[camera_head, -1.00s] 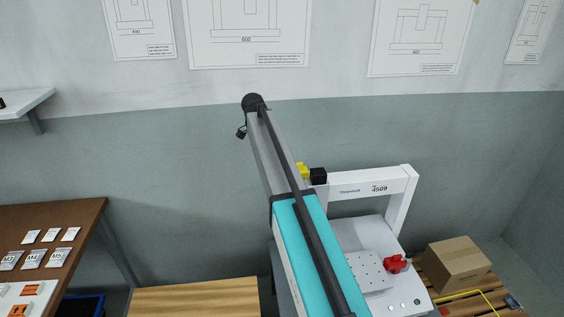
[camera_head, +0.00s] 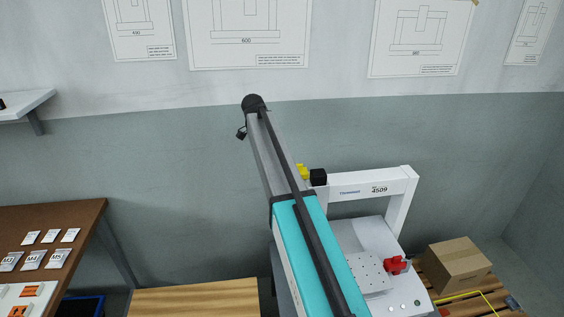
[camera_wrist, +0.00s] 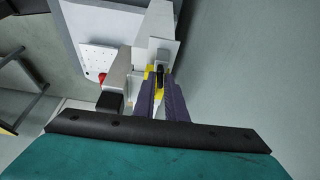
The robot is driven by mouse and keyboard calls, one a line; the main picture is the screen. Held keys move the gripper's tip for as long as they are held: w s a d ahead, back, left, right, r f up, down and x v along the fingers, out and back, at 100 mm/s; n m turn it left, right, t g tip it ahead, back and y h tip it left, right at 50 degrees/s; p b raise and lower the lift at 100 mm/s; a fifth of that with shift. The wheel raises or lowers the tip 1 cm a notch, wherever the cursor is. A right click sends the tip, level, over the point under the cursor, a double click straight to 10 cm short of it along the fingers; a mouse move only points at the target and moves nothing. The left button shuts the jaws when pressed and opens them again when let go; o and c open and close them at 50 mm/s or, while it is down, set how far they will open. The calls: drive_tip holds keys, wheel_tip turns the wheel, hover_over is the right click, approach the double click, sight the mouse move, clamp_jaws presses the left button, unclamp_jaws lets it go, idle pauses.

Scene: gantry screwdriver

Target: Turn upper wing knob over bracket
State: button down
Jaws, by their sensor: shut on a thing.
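The upper wing knob (camera_wrist: 159,69) is yellow and sits at the gantry's upright plate in the wrist view. It also shows beside my arm in the head view (camera_head: 303,171). My gripper (camera_wrist: 160,79) has purple fingers, shut on the yellow knob, which is partly covered by them. A dark cylindrical part lies between the fingertips. The white bracket (camera_wrist: 161,50) is just beyond the knob. In the head view my grey and teal arm hides the gripper.
The white gantry frame (camera_head: 404,190) carries a black block (camera_head: 318,177) beside the knob. A red knob (camera_head: 396,265) and a perforated plate (camera_head: 368,274) are on the machine bed. A cardboard box (camera_head: 458,266) stands on a pallet to the right. The wall is close behind.

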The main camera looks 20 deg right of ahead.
drive_tip(key=c, duration=1.9)
unclamp_jaws()
drive_tip(key=shift+o, duration=0.2)
drive_tip(key=shift+r, duration=0.1)
drive_tip(key=s+b+v, duration=0.1)
drive_tip(key=b+v, duration=0.1)
drive_tip(key=v, duration=1.1)
drive_tip(key=shift+w+r, duration=0.35)
drive_tip(key=shift+w, duration=0.05)
drive_tip(key=shift+a, duration=0.1)
